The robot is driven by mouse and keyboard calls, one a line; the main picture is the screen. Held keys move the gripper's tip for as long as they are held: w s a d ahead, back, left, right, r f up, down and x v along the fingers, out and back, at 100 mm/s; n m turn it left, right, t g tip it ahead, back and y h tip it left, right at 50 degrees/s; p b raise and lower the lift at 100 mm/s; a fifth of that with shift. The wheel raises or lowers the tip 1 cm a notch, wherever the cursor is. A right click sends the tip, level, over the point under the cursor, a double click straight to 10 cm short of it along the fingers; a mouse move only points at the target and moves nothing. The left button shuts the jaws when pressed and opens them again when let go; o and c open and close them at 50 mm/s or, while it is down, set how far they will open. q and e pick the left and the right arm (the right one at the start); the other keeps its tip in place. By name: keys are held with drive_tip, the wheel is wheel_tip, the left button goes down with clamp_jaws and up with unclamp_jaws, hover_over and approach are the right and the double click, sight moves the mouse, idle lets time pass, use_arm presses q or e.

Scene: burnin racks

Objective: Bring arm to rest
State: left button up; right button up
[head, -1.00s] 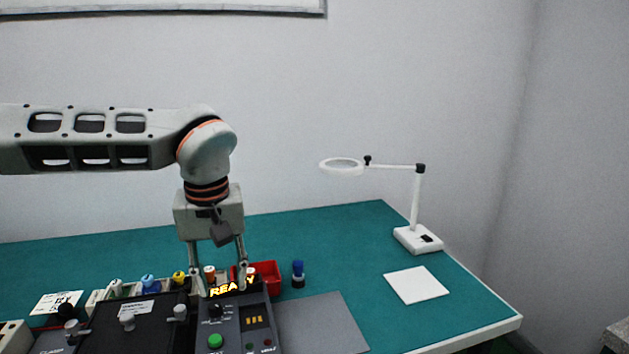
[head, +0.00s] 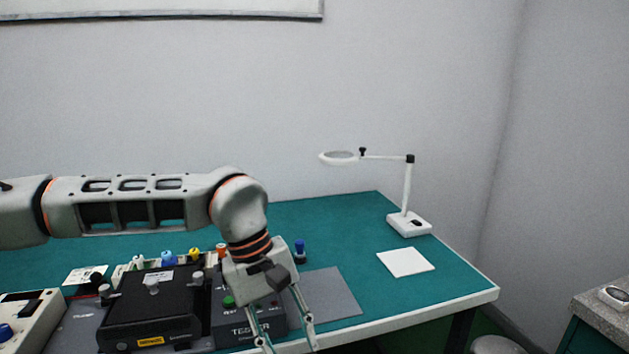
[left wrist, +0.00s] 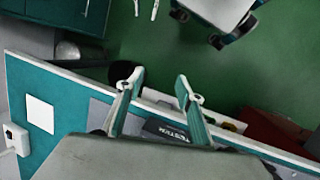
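My left gripper (head: 288,338) points down at the front edge of the table, in front of the black tester box (head: 222,325). In the left wrist view the two fingers of the left gripper (left wrist: 158,88) stand apart with nothing between them, so it is open and empty. The wrist view looks past the table edge to the green floor. At its top edge, two pale prongs look like the fingertips of my right gripper (left wrist: 146,8). They are apart and empty; the rest of that arm is out of frame.
A black lidded box (head: 150,318) with knobs sits left of the tester. A blue-topped bottle (head: 300,252), a grey mat (head: 335,292), a white pad (head: 405,262) and a magnifier lamp (head: 408,224) are on the green table (head: 345,220). A grey-topped cabinet (head: 600,318) stands right.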

use_arm(q)
drive_tip(key=s+d+r+n+g+h, duration=0.25)
drive_tip(key=s+d+n+h, duration=0.35)
drive_tip(key=d, duration=0.3)
drive_tip(key=s+d+r+n+g+h, duration=0.25)
drive_tip(key=s+d+h, duration=0.35)
drive_tip(key=d, duration=0.4)
drive_tip(key=w+a+r+n+t+h, duration=0.25)
drive_tip(key=w+n+t+h, duration=0.55)
drive_tip(key=n, duration=1)
drive_tip(key=w+a+f+n+t+y, duration=0.3)
drive_tip(key=a+f+n+t+y, duration=0.3)
drive_tip(key=n, duration=0.5)
drive_tip(key=w+a+f+n+t+y, duration=0.4)
drive_tip(key=a+f+n+t+y, duration=0.15)
drive_tip(key=f+n+t, duration=0.45)
drive_tip(key=s+a+f+n+g+y, duration=0.1)
drive_tip(key=s+a+f+n+y, duration=0.15)
drive_tip(key=a+f+n, duration=0.35)
drive_tip(key=s+a+f+n+g+y, duration=0.1)
drive_tip(key=a+f+n+y, duration=0.25)
drive_tip(key=f, duration=0.35)
drive_tip(key=s+a+f+n+g+y, duration=0.3)
drive_tip(key=s+a+f+n+g, duration=0.2)
drive_tip(key=s+a+f, duration=0.6)
wheel_tip(320, 180, down, 4)
drive_tip(key=s+n, duration=0.1)
drive_tip(key=s, duration=0.2)
drive_tip(key=shift+a+n+p, duration=0.35)
drive_tip(key=shift+n+p, duration=0.05)
